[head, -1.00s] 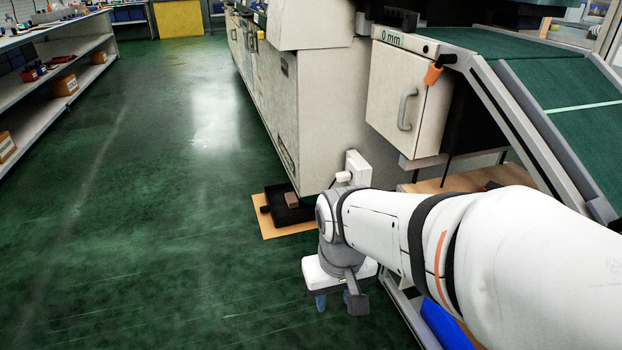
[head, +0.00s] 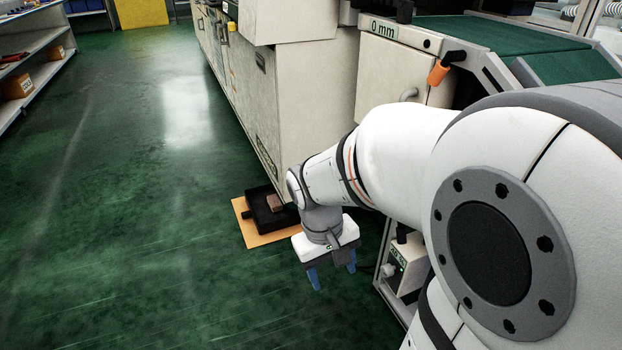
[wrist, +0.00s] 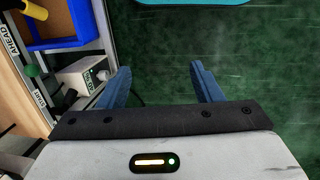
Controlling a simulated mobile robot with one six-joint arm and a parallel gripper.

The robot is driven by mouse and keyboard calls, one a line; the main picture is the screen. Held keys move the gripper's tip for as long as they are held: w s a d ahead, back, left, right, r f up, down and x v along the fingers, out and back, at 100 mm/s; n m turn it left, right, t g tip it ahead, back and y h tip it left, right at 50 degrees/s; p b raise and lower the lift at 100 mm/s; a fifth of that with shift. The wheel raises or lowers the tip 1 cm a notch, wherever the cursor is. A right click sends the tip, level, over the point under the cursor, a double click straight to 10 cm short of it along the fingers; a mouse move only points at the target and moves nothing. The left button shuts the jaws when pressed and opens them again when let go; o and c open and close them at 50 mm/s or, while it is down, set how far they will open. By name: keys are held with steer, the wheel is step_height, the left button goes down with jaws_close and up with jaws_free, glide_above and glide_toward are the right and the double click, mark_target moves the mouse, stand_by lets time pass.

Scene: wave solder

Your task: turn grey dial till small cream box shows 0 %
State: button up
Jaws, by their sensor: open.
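The display's figures are too small to read surely. What looks like the same box (wrist: 88,72) shows at the left in the wrist view, beside the left finger and apart from it.
The large cream machine (head: 310,110) stands behind my gripper, with a "0 mm" display at its upper right. A black tray (head: 268,215) lies on an orange-brown board beside its foot. A blue bin (wrist: 62,22) is at the wrist view's upper left. Floor to the left is clear.

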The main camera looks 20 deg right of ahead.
mark_target(383, 273)
steer(key=w+d+f+n+g+h+p, duration=0.2)
steer(key=w+d+f+n+g+h, duration=0.4)
steer(key=w+d+f+h, duration=0.65)
steer(key=w+d+f+n+t+h, duration=0.1)
steer(key=d+f+n+t, duration=0.15)
steer(key=f, duration=0.55)
steer(key=w+d+f+n+t+h+p, duration=0.1)
steer(key=d+f+n+t+h, duration=0.2)
steer(key=f, duration=0.4)
steer(key=w+d+f+n+t, duration=0.25)
steer(key=f+n, duration=0.25)
steer(key=f, duration=0.3)
steer(key=d+b, duration=0.2)
steer(key=d, duration=0.4)
steer(key=shift+s+d+r, duration=0.1)
steer(key=shift+s, duration=0.05)
